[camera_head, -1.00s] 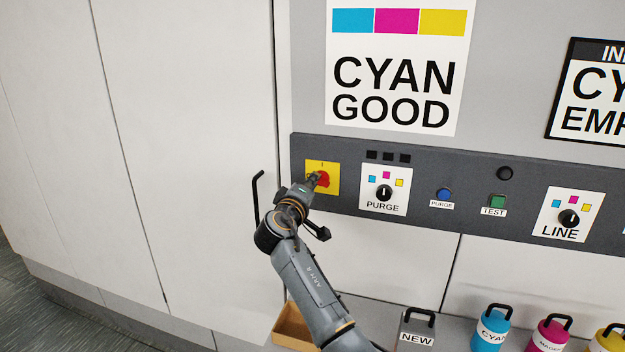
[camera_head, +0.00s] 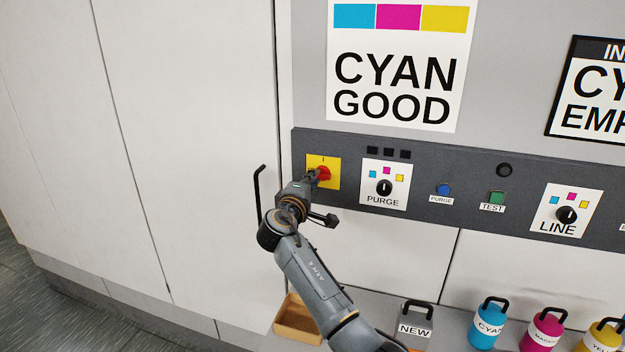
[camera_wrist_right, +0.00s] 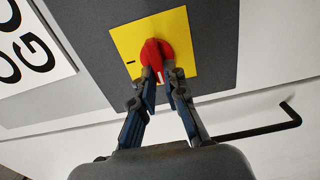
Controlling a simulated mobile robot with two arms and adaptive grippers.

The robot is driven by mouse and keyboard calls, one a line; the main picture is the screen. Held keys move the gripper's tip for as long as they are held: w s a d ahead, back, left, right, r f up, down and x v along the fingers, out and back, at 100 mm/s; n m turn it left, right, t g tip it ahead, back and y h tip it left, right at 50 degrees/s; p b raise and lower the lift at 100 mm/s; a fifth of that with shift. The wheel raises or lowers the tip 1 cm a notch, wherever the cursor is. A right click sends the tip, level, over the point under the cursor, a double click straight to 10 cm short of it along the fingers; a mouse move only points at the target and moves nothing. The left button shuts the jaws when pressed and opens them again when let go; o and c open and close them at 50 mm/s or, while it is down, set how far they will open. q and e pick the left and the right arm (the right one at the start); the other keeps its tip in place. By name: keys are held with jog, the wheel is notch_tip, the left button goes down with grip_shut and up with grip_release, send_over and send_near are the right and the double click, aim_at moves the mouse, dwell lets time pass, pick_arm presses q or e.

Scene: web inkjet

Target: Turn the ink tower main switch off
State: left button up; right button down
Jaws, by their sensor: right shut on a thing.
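The main switch is a red rotary knob (camera_head: 324,174) on a yellow plate (camera_head: 333,161) at the left end of the dark panel. The white mark on the knob points toward the gripper, not at the black "I" mark (camera_wrist_right: 131,62) on the plate. My left gripper is not in view.
Right of the switch are the PURGE selector (camera_head: 384,187), a blue button (camera_head: 444,189) and a green button (camera_head: 497,198). A black door handle (camera_head: 259,194) is close left of my wrist. A tray (camera_head: 297,320) and ink bottles (camera_head: 488,322) stand below.

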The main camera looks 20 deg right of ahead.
jog(key=shift+r, duration=0.1)
jog(key=c, duration=1.6)
grip_release()
jog(key=shift+o, duration=1.1)
jog(key=shift+w, duration=0.1)
jog(key=v, duration=1.2)
